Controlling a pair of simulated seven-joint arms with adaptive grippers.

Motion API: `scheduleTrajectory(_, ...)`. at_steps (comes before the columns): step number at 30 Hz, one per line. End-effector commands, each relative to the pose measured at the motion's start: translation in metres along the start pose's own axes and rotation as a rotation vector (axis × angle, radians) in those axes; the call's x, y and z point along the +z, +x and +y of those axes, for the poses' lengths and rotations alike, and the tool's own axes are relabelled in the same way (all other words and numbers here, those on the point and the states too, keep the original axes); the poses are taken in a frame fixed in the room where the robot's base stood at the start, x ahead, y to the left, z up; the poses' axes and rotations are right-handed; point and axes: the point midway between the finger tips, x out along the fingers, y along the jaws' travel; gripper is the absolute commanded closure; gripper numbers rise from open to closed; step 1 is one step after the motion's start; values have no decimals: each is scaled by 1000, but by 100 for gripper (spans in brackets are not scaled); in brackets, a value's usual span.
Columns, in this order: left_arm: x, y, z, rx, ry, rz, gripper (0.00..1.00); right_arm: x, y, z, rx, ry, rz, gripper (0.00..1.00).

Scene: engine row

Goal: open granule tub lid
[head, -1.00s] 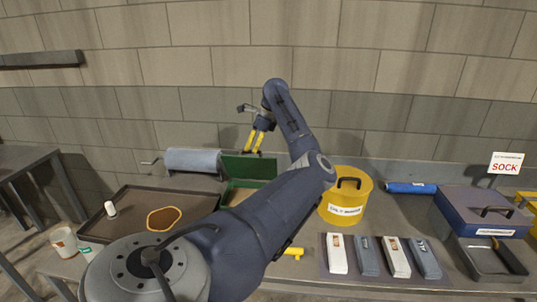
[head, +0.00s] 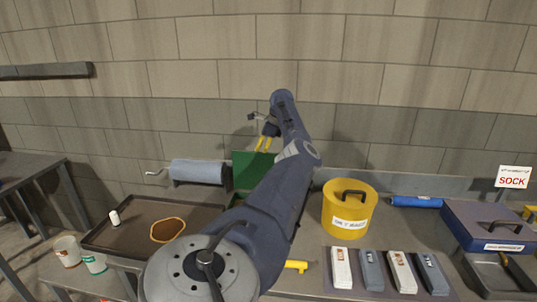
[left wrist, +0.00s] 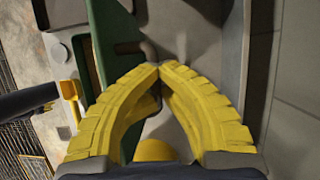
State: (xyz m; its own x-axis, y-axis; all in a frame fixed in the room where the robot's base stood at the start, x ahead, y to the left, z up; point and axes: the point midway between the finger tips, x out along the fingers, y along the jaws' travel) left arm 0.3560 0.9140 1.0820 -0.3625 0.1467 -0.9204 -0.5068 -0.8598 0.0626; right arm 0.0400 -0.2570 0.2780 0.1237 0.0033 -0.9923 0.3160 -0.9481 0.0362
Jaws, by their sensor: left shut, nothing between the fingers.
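A green tub's lid (head: 246,170) stands raised against the back wall in the head view, with the tub's body mostly hidden behind my left arm. My left gripper (head: 262,150) is at the lid's upper edge, its yellow fingers pointing down. In the left wrist view the fingertips (left wrist: 159,66) meet with nothing between them. The green lid (left wrist: 100,45) shows as a panel just left of the fingers; I cannot tell whether they touch it. A yellow round tub (head: 348,212) with a black handle on top stands closed to the right; its label is not clearly readable. My right gripper is not in view.
A grey roller (head: 198,172) with a crank stands left of the green lid. A dark tray (head: 135,240) holds a brown-filled patch and a small white bottle. Several long packs (head: 372,270), a blue roll (head: 415,201) and a blue case (head: 488,222) lie on the right.

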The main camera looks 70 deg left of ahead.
Motion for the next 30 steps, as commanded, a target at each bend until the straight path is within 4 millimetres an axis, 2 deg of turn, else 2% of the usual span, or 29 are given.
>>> scheduleTrajectory(1,-9,7,0,8,7,15,100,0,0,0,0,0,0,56)
scheduleTrajectory(16,-8,8,-1,10,6,16,100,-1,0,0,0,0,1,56)
scheduleTrajectory(25,-8,8,-1,10,7,16,66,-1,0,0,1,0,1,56)
scheduleTrajectory(30,-8,8,-1,10,8,16,66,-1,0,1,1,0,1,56)
